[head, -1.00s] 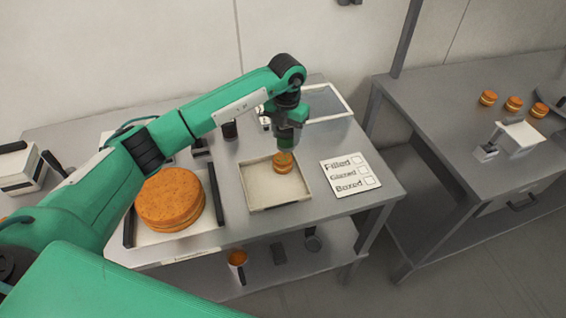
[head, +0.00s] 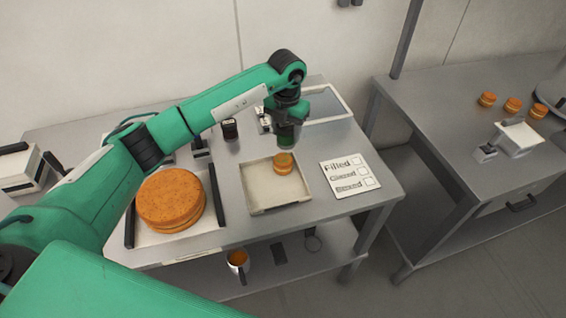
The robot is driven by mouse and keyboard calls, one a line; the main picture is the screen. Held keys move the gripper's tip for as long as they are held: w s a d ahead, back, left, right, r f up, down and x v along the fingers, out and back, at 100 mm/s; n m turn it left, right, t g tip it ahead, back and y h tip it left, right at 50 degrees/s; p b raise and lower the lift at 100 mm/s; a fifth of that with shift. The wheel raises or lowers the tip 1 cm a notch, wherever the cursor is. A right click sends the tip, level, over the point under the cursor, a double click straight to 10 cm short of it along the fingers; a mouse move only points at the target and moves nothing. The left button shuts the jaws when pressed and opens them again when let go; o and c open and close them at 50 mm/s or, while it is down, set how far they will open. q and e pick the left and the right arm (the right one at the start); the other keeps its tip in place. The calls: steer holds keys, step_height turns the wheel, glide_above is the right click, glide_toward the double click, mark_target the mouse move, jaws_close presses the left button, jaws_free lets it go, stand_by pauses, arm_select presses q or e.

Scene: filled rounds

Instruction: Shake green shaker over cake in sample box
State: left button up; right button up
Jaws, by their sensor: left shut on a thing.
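The sample box (head: 249,186) is a shallow pale open tray on the near table. A small orange-brown layered cake (head: 284,168) stands inside it, towards the back right. My left gripper (head: 287,124) points down above the back of the box, shut on a dark green shaker (head: 286,140). The shaker's lower end shows just above and behind the cake in the picture. Its exact height over the cake is hard to tell, and the gripper and wrist cover its upper part. My right gripper is not in view.
A large round cake (head: 170,200) sits on a tray left of the box. A checklist card (head: 350,173) lies to its right. A grey-topped frame (head: 325,103) and a dark jar (head: 230,129) stand behind. A second table (head: 450,100) is at right with several small cakes.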

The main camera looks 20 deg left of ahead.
arm_select(q)
steer(key=shift+r+p, duration=0.7)
steer(key=shift+r, duration=1.05)
steer(key=shift+a, duration=0.1)
